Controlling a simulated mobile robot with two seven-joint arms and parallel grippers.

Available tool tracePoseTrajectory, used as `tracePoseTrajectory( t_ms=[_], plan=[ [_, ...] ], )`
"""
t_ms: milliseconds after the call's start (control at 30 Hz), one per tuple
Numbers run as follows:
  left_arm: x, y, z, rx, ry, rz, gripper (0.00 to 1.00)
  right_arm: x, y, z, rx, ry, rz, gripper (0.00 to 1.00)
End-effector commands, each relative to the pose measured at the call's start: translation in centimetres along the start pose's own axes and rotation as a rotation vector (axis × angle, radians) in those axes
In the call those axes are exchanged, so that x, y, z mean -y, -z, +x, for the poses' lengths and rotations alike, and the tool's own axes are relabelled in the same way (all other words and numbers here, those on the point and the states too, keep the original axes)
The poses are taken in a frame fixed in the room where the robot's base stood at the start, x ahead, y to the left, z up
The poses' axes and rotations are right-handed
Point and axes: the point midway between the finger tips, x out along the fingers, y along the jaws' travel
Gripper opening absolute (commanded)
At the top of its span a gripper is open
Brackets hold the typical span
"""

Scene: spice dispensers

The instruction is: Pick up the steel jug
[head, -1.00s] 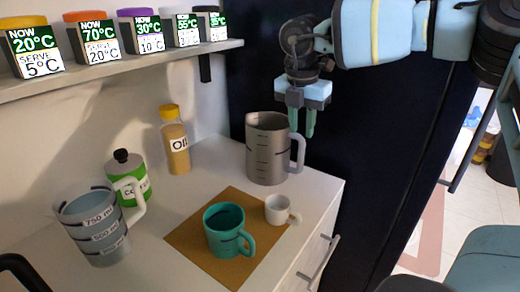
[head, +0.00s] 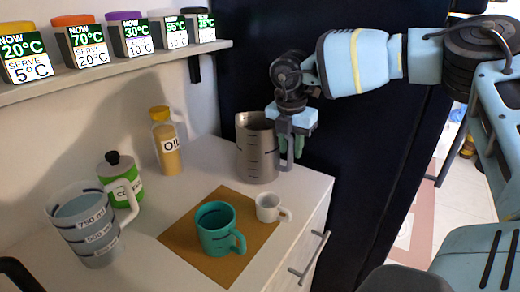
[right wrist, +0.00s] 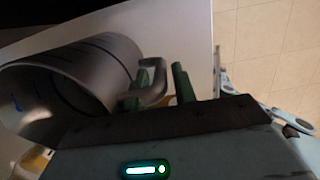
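The steel jug (head: 257,150) stands upright on the white counter near its back right corner, with its handle (head: 288,150) toward the right. My right gripper (head: 298,142) points down at the handle. In the right wrist view the jug (right wrist: 85,65) is at the left, and its green fingers (right wrist: 164,82) stand apart. One finger appears inside the handle loop and the other outside it, with a gap to the handle (right wrist: 156,92). The gripper is open. My left gripper is not in view.
A teal mug (head: 215,228) and a small white cup (head: 268,207) stand on a brown mat (head: 185,238) in front of the jug. An oil bottle (head: 166,145), a green canister (head: 120,178) and a measuring jug (head: 85,228) stand left. A shelf (head: 130,66) holds spice dispensers.

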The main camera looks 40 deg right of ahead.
Motion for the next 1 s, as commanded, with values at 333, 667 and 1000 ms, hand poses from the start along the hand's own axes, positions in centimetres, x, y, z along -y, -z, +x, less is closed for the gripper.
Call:
tracePoseTrajectory(
  t_ms=[333, 667, 1000],
  plan=[
    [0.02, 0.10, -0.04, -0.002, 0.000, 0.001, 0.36, -0.02, 0.02, 0.97, 0.001, -0.001, -0.001, 0.27],
    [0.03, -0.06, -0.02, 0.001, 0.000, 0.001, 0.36, -0.02, 0.02, 0.96, 0.000, -0.001, -0.001, 0.00],
    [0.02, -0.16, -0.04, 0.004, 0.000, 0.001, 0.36, -0.02, 0.01, 0.93, 0.001, -0.001, 0.000, 0.00]
  ],
)
